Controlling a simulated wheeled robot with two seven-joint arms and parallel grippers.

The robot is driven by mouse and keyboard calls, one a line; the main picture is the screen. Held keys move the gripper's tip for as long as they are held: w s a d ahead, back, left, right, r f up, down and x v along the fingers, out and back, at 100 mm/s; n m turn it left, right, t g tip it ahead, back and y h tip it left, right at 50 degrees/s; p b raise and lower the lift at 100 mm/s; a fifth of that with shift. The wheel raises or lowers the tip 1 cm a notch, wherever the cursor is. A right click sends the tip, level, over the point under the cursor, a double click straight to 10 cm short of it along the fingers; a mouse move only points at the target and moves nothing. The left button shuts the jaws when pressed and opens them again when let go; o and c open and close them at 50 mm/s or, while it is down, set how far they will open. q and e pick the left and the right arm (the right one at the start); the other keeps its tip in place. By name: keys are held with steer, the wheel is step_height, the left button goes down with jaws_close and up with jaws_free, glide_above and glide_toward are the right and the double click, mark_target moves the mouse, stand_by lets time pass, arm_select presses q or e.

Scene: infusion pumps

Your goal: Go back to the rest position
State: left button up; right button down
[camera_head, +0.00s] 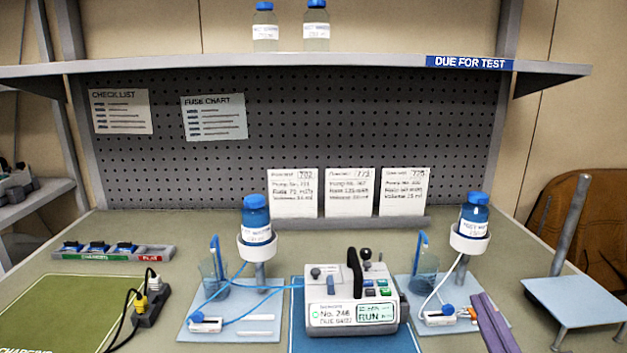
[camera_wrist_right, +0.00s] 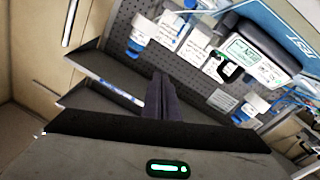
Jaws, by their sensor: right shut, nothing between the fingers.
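My right gripper (camera_head: 482,302) comes in at the lower right, beside the right-hand stand's base plate. Its fingers are together and empty, and they also show closed in the right wrist view (camera_wrist_right: 160,95). A white infusion pump (camera_head: 352,300) with a black handle sits on a blue mat (camera_head: 300,341); its screen reads RUN. The pump also shows tilted in the right wrist view (camera_wrist_right: 258,60). The gripper is to the right of the pump and apart from it. My left gripper is not in view.
A left stand (camera_head: 230,325) and a right stand (camera_head: 416,318) each hold a blue-capped bottle. A green mat (camera_head: 60,312), a power strip (camera_head: 152,303) and a fuse tray (camera_head: 112,253) are at the left. A shelf (camera_head: 380,63) spans above.

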steer(key=s+d+f+m+g, duration=0.1)
steer(key=s+f+g, duration=0.3)
steer(key=f, duration=0.5)
steer(key=s+f+m+g, duration=0.1)
steer(key=s+f+g, duration=0.3)
steer(key=f, duration=0.4)
steer(key=s+a+f+g+y, duration=0.25)
steer(key=s+f+g, duration=0.45)
steer(key=s+f, duration=0.55)
steer(key=w+a+f+t+y, duration=0.1)
steer(key=a+f+t, duration=0.4)
steer(key=f, duration=0.5)
steer(key=shift+w+a+f+n, duration=0.2)
steer(key=shift+a+f+n, duration=0.15)
steer(key=shift+a, duration=0.3)
steer(key=shift+y, duration=0.25)
